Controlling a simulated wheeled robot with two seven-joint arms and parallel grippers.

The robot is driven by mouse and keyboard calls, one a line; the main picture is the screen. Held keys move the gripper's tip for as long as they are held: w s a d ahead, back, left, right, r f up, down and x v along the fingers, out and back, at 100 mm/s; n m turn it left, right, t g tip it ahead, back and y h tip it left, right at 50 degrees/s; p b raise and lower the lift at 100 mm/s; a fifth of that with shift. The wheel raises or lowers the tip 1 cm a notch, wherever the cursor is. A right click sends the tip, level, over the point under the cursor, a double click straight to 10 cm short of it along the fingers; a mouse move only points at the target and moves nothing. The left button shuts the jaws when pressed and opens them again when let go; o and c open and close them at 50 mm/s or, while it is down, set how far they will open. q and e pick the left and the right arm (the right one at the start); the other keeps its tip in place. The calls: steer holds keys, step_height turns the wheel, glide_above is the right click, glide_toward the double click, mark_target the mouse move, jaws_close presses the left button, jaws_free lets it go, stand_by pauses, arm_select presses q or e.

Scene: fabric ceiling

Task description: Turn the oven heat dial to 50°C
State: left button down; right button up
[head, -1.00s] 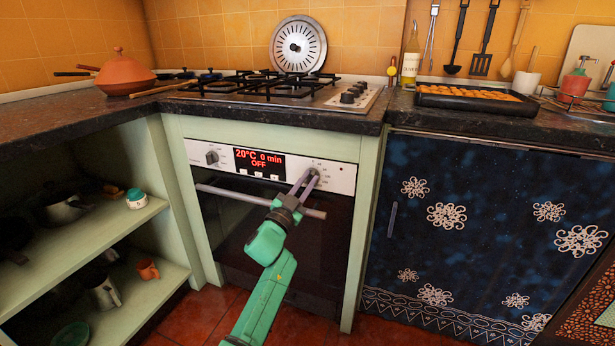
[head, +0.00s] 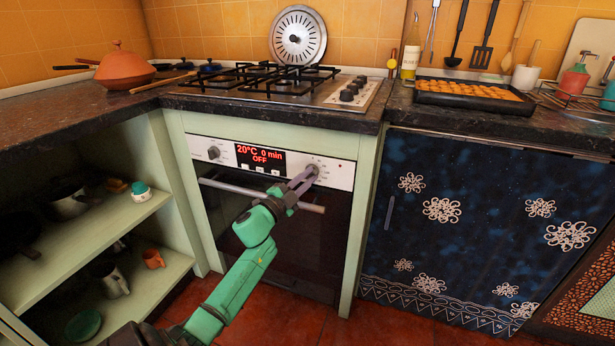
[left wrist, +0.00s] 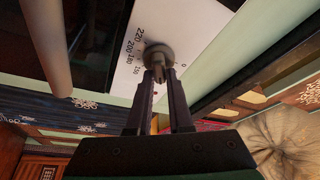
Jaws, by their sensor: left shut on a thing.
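The oven's right dial (head: 313,169) is on the white control panel, largely covered by my gripper in the head view. The display (head: 260,158) reads 20°C, 0 min, OFF. My left gripper (head: 307,175) reaches up from the lower left, its fingers shut on this dial. In the left wrist view the grey round dial (left wrist: 158,54) shows at the fingertips (left wrist: 158,74). Printed numbers such as 220, 200, 180 and 150 run beside it. Another dial (head: 213,152) is left of the display. My right gripper is not in view.
The oven's handle bar (head: 235,189) runs just below the panel, and my left gripper passes in front of its right part. The stone worktop edge (head: 270,120) overhangs above. Open shelves (head: 130,225) stand left, a blue patterned curtain (head: 450,250) right.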

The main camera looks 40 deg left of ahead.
arm_select(q)
steer(key=shift+f, duration=0.1)
steer(key=c, duration=0.8)
jaws_free()
steer(key=shift+s, duration=0.55)
steer(key=s+f, duration=0.1)
steer(key=s, duration=0.3)
steer(key=s+p, duration=0.1)
steer(key=s, duration=0.4)
steer(key=s+f, duration=0.1)
steer(key=s, duration=0.3)
steer(key=shift+s+f+p, duration=0.15)
steer(key=shift+f+p, duration=0.15)
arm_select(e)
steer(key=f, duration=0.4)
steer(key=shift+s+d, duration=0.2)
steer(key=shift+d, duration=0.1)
